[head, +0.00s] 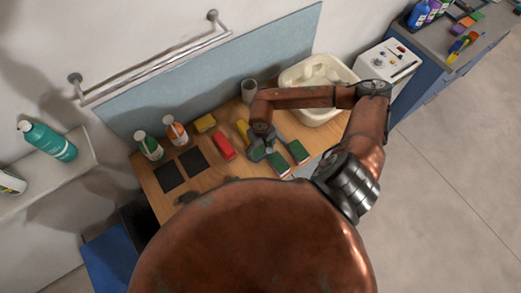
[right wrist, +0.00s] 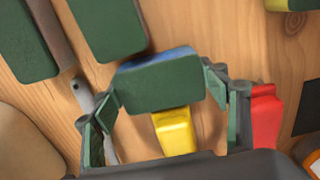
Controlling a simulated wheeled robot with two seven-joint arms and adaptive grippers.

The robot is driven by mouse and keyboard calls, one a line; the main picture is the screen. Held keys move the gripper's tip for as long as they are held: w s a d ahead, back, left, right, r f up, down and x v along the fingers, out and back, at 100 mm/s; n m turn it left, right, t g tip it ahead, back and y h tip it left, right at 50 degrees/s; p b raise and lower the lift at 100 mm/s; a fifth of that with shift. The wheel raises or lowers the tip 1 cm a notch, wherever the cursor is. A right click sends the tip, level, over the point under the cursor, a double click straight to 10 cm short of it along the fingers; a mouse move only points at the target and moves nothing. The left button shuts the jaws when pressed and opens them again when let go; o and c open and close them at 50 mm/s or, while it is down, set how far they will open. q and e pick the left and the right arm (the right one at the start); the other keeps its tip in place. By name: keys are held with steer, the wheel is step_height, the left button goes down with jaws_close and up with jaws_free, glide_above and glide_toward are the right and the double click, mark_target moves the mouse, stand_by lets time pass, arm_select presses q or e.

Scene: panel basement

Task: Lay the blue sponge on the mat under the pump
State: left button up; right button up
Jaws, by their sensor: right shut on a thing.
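My right gripper (head: 262,150) is over the middle of the wooden counter. In the right wrist view its two fingers (right wrist: 163,98) are shut on the blue sponge (right wrist: 158,62), which shows a blue edge and a dark green scouring face. In the head view the sponge is mostly hidden by the gripper; I cannot tell its height above the wood. Two dark square mats (head: 171,177) (head: 192,162) lie bare at the left. A green-labelled pump bottle (head: 149,148) and an orange one (head: 176,133) stand behind them. My left gripper is not in view.
A red block (head: 224,146) and a yellow sponge (head: 205,123) lie between the gripper and the mats. A yellow item (head: 243,132) is close to the gripper. Two green-faced sponges (head: 279,163) (head: 298,151) lie to its right. A grey cup (head: 249,90) and a cream basin (head: 302,78) stand behind.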

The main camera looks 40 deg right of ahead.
steer(key=shift+f, duration=0.15)
steer(key=o, duration=0.7)
